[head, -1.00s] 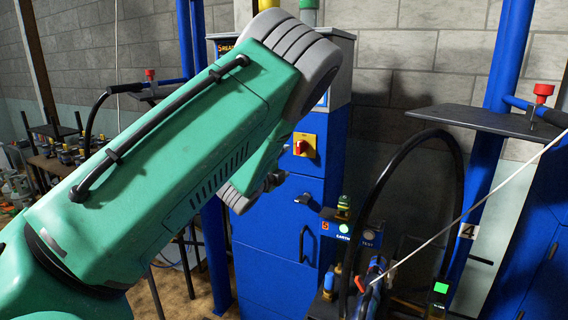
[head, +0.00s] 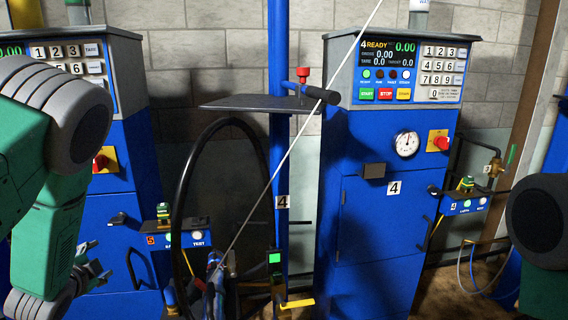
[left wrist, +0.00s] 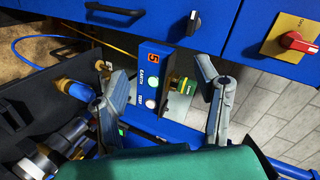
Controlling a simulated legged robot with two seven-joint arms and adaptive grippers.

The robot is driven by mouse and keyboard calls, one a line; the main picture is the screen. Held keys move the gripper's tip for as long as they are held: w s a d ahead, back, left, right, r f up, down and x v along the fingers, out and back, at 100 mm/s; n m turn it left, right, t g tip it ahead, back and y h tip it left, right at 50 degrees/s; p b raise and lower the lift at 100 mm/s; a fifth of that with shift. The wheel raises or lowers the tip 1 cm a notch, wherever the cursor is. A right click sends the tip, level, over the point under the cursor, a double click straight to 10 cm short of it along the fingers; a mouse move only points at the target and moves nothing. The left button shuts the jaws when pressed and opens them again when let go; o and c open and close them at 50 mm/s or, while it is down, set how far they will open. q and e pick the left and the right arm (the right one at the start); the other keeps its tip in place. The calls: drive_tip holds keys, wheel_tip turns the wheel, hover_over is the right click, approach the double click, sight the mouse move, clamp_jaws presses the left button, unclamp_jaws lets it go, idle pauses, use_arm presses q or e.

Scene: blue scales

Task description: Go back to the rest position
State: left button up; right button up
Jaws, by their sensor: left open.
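My left gripper (head: 92,268) shows at the lower left of the head view, below my green and grey left arm. In the left wrist view its two grey fingers (left wrist: 168,105) are spread apart. Between and beyond them is the blue box marked 5 (left wrist: 150,88), with lit buttons and a green-topped knob (left wrist: 180,84); I see no contact with it. My right arm shows only in part at the right edge of the head view, and its gripper is out of the picture.
Blue scale 4 (head: 370,225) stands at centre right with a lit panel. Scale 5 (head: 118,215) stands behind my left arm. Between them are a blue post (head: 278,150), a dark shelf (head: 245,103), a black hose loop (head: 183,170) and a thin pale cable (head: 300,135).

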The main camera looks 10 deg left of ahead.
use_arm(q)
drive_tip(key=s+d+f+n+g+h+b, duration=0.1)
drive_tip(key=s+d+f+n+g, duration=0.2)
drive_tip(key=s+d+f, duration=0.45)
drive_tip(key=s+d+f+n+g+h+b, duration=0.1)
drive_tip(key=s+d+f+n+g+b, duration=0.2)
drive_tip(key=s+f, duration=0.7)
drive_tip(key=s+d+f+n+g+h, duration=0.1)
drive_tip(key=s+d+f+g, duration=0.2)
drive_tip(key=s+d, duration=0.3)
drive_tip(key=s+d+f+n+g+h, duration=0.1)
drive_tip(key=s+d+f+n+g, duration=0.1)
drive_tip(key=s+d+f, duration=0.4)
drive_tip(key=s+g, duration=0.1)
drive_tip(key=s, duration=0.3)
drive_tip(key=shift+n+h+b, duration=0.3)
drive_tip(key=shift+b, duration=0.1)
